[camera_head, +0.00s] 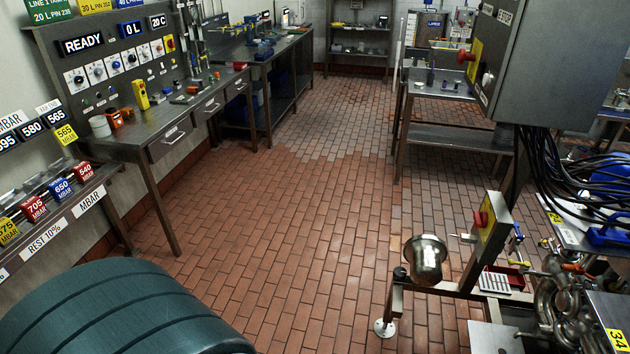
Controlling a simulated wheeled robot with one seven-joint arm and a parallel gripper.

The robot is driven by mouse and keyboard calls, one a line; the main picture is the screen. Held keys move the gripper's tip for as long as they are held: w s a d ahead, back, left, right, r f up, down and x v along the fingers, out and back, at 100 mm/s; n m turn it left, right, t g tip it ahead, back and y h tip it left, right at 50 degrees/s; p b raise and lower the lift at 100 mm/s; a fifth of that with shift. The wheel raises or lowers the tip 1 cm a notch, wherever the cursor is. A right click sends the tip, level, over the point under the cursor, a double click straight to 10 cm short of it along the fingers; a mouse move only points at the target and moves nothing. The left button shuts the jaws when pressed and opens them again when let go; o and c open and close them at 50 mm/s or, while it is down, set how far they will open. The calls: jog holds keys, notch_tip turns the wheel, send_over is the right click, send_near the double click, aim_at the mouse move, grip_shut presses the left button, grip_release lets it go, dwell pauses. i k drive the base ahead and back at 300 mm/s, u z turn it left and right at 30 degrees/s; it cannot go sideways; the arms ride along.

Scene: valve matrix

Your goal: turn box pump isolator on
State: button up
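Several isolator-type switches with red knobs on yellow plates are in view. One (485,220) is on a grey box on a metal stand at the lower right. Another (470,59) is on the side of a large grey cabinet (545,60) at the upper right. A small one (169,44) is on the wall panel at the upper left. I cannot read a label naming the box pump isolator, and the knob positions are too small to tell. My gripper is not in view.
A bench with drawers (172,140) runs along the left wall. Lower left is a rack with coloured number tags (62,188). A steel cup (426,260), pipework (560,300) and black cables (580,175) crowd the lower right. The brick floor (290,220) between is clear.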

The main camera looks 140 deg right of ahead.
aim_at(482, 219)
jog(key=z, duration=5.15)
jog(key=i, duration=0.2)
jog(key=z, duration=1.1)
